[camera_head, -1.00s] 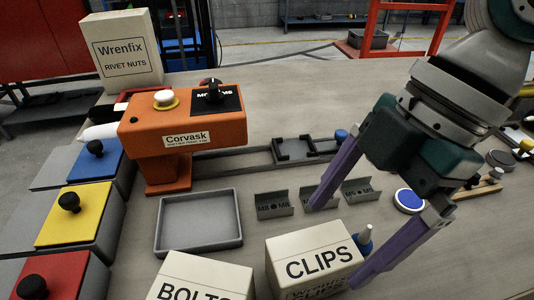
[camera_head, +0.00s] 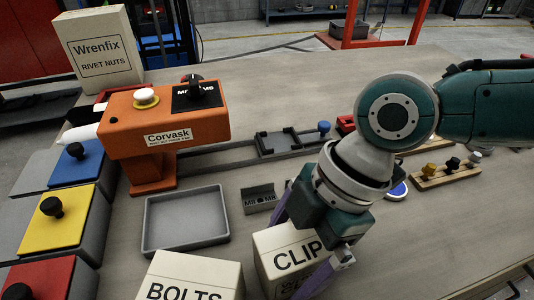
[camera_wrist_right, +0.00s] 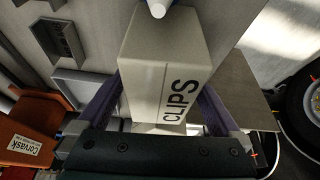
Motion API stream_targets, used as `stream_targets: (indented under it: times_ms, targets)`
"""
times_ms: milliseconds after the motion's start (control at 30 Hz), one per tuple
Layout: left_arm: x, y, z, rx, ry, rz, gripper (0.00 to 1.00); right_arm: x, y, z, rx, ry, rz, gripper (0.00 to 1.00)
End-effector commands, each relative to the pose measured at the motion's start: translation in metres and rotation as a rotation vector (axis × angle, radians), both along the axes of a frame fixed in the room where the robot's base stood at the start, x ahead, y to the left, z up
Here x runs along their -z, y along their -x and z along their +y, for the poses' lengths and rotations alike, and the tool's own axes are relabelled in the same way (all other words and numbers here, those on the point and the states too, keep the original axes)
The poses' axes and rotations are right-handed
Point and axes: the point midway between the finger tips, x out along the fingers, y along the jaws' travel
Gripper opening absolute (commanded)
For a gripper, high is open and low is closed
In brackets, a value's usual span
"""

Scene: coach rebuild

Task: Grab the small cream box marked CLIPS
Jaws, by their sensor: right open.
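The cream CLIPS box (camera_head: 275,258) stands on the table at the front middle, right of the BOLTS box. My right gripper (camera_head: 298,250) is over it, with its purple fingers pointing down and partly hiding its label. In the right wrist view the CLIPS box (camera_wrist_right: 165,75) lies between the two open fingers (camera_wrist_right: 160,105), one on each side. Whether the fingers touch the box cannot be told. My left gripper is not in view.
The cream BOLTS box (camera_head: 190,278) stands close on the left. A grey tray (camera_head: 186,245) and a small grey bracket (camera_head: 259,198) lie behind. The orange Corvask machine (camera_head: 150,125) is at the back left. A wooden rack with knobs (camera_head: 446,176) is at right.

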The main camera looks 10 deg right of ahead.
Motion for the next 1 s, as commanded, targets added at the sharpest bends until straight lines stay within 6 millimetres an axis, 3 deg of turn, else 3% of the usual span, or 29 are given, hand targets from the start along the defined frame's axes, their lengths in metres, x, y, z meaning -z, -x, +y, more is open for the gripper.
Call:
stream_targets:
  times_ms: [867,1000]
  targets:
    - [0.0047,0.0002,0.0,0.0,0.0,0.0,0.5,0.0045,-0.0001,-0.0004,0.0,0.001,0.0,1.0]
    - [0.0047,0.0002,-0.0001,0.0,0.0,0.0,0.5,0.0045,0.0,-0.0003,0.0,0.0,0.0,0.86]
